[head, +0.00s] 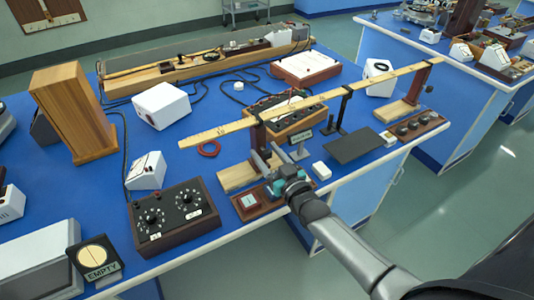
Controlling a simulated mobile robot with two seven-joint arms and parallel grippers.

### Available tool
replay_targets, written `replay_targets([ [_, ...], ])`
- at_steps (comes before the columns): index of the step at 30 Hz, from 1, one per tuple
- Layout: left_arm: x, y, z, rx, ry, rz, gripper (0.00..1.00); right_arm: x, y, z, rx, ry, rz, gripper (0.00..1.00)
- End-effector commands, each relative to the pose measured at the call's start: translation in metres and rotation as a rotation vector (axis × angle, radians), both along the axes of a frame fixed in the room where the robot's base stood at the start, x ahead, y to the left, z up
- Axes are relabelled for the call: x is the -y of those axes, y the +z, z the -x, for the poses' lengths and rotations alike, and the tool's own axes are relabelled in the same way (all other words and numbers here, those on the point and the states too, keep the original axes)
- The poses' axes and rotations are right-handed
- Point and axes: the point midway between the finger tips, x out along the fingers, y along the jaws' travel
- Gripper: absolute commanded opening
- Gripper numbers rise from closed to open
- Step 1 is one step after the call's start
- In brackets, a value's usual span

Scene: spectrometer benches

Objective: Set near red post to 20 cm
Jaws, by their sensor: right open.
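A long pale wooden rule (370,82) with dark marks runs across the bench, raised on posts. The near red post (257,137) stands upright under its left part, on a pale wooden base (237,177). The far red post (419,82) holds up the right part on a similar base (397,111). My right gripper (269,158) is open, low beside the near red post, over the right side of its base. The picture is too small to tell whether a finger touches the post. The rule's numbers are too small to read. My left gripper is out of view.
A black stand (341,110) rises to the rule between the posts. A small white block (321,171) and a black plate (354,146) lie right of my gripper. A dial box (173,214) stands to the left, with a red ring (209,149) behind the base.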

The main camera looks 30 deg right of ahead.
Motion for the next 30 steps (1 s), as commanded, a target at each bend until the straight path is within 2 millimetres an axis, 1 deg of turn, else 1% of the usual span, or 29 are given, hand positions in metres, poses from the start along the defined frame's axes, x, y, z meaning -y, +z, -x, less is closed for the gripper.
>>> replay_targets([
  [6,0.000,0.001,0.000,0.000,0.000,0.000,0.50,0.000,0.000,0.002,0.000,0.000,0.000,0.60],
  [8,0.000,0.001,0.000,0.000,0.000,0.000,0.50,0.000,0.000,0.005,0.000,0.000,0.000,0.60],
  [11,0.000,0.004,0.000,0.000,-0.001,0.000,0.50,0.001,0.000,0.016,-0.002,0.000,0.000,0.60],
  [14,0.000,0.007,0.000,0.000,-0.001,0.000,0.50,0.001,0.000,0.032,-0.003,0.000,0.000,0.60],
  [27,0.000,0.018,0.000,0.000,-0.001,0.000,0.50,0.004,0.000,0.112,-0.003,0.000,0.000,0.60],
  [30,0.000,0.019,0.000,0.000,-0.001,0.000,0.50,0.004,0.000,0.127,-0.002,0.000,-0.001,0.60],
])
